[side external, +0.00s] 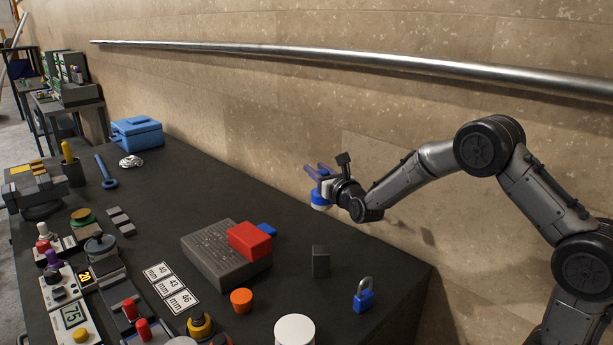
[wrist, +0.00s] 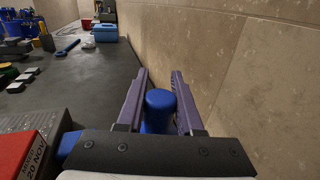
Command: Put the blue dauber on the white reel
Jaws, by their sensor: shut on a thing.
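My gripper (side external: 316,171) is raised above the far right part of the dark table, close to the wall. Its purple fingers, also in the wrist view (wrist: 160,78), are shut on the blue dauber (wrist: 159,112). In the side view the dauber (side external: 319,204) shows as a blue piece below the fingers, well above the table top. Its upper part is partly hidden by the gripper. A white round thing with a flat top, seemingly the white reel (side external: 294,331), stands at the table's front, cut by the lower picture edge. The dauber is apart from it.
A grey block (side external: 214,256) with a red box (side external: 250,239) lies mid-table. A dark small block (side external: 320,262), a blue padlock (side external: 364,297) and an orange cup (side external: 241,300) stand near the white thing. A metal rail (side external: 350,60) runs along the wall.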

